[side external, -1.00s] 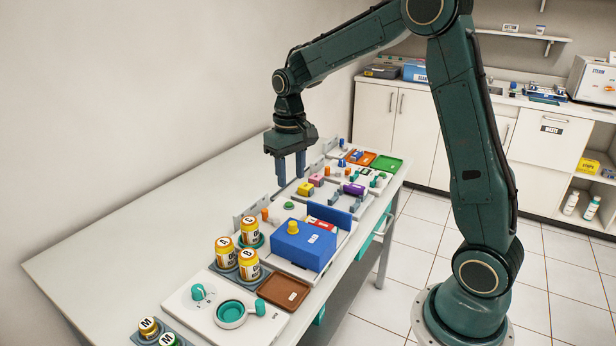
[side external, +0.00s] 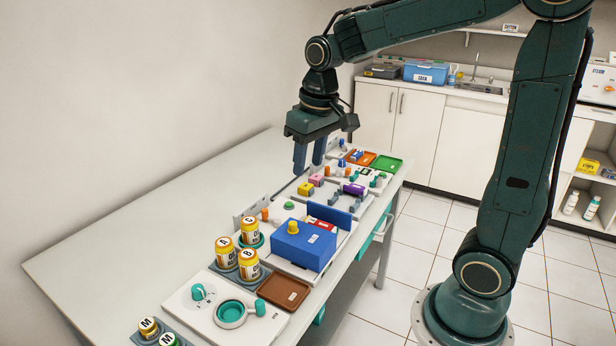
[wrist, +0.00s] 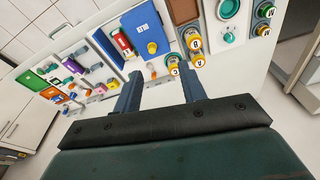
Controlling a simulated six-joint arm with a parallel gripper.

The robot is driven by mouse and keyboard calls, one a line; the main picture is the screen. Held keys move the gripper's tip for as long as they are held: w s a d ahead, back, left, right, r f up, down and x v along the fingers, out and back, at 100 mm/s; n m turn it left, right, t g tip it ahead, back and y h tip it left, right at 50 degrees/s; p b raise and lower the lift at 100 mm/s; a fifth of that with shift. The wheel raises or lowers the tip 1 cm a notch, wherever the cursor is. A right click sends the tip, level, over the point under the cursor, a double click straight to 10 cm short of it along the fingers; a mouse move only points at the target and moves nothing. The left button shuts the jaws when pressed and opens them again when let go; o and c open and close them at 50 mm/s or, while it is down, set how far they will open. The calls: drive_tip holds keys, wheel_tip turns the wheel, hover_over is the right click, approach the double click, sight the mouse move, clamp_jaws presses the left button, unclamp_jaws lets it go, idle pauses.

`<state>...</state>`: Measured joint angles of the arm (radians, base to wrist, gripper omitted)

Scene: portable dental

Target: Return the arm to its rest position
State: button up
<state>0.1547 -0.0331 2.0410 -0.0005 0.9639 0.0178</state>
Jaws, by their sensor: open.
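My gripper (side external: 308,160) hangs from my dark green arm above the far part of the white table (side external: 130,243) in the side view. Its two blue-grey fingers point down and stand apart, with nothing between them. In the wrist view my gripper (wrist: 160,90) also shows open and empty, with the table's items beyond the fingertips. The fingers are above the small coloured parts and touch nothing that I can make out.
Below stand a blue box (side external: 303,246) with a yellow knob, orange-labelled jars (side external: 249,265), a brown tray (side external: 283,291), a green tray (side external: 387,162) and a teal-ringed panel (side external: 231,314). The table's left side is clear. White cabinets (side external: 400,130) stand behind.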

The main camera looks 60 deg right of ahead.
drive_tip(key=s+a+r+n+t, duration=0.1)
drive_tip(key=s+a, duration=0.1)
drive_tip(key=s, duration=0.6)
drive_tip(key=s+a+r+n+t, duration=0.1)
drive_tip(key=s+a+t, duration=0.1)
drive_tip(key=s, duration=0.6)
drive_tip(key=shift+s+a+t, duration=0.2)
drive_tip(key=shift+a+t, duration=0.1)
drive_tip(key=shift+a, duration=0.35)
